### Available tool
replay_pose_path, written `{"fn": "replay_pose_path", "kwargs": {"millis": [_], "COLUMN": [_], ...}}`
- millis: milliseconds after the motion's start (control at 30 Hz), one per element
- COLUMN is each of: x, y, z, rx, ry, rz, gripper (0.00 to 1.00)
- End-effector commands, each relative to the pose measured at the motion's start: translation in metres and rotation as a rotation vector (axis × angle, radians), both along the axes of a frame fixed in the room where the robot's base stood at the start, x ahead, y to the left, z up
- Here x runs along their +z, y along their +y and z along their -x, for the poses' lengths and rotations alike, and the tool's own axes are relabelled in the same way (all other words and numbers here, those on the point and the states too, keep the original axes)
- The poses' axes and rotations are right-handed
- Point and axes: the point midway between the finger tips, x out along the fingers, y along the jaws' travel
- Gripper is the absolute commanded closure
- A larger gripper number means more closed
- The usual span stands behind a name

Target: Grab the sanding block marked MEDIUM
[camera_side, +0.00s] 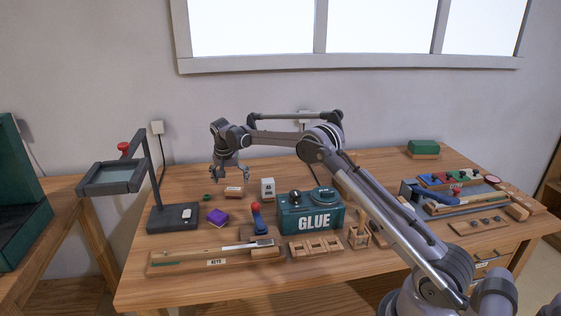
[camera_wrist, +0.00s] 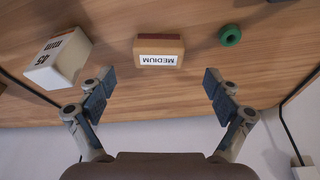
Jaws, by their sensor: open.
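The sanding block marked MEDIUM (camera_wrist: 158,52) lies on the bench top in the wrist view, with a wooden body, a dark reddish edge and a white label that reads upside down. In the side view it is the small block (camera_side: 234,192) just below my gripper (camera_side: 230,175). In the wrist view my gripper (camera_wrist: 158,88) is open and empty. Its two fingers are spread wide, one to each side of the block's position, and the block appears ahead of the fingertips, apart from them.
A white block marked 45 mm (camera_wrist: 58,60) stands left of the sanding block, near the left finger; it also shows in the side view (camera_side: 267,187). A green ring (camera_wrist: 230,36) lies to the right. A purple block (camera_side: 217,216) and green GLUE box (camera_side: 310,213) are nearby.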

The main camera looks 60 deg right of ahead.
Motion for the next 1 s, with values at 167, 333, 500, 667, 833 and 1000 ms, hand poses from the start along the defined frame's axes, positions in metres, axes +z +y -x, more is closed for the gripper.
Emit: {"fn": "replay_pose_path", "kwargs": {"millis": [167,333,500,667,833,1000], "x": [-0.021,-0.041,-0.048,-0.048,-0.048,-0.048], "y": [-0.006,-0.012,-0.014,-0.014,-0.014,-0.014], "z": [-0.002,-0.005,-0.005,-0.005,-0.005,-0.005], "rx": [0.0,0.001,0.001,0.001,0.001,0.0], "ry": [0.0,-0.001,-0.001,-0.001,-0.001,-0.001], "rz": [0.0,0.0,0.001,0.001,0.001,0.001], "gripper": [0.09,0.09,0.09,0.09,0.53,0.68]}}
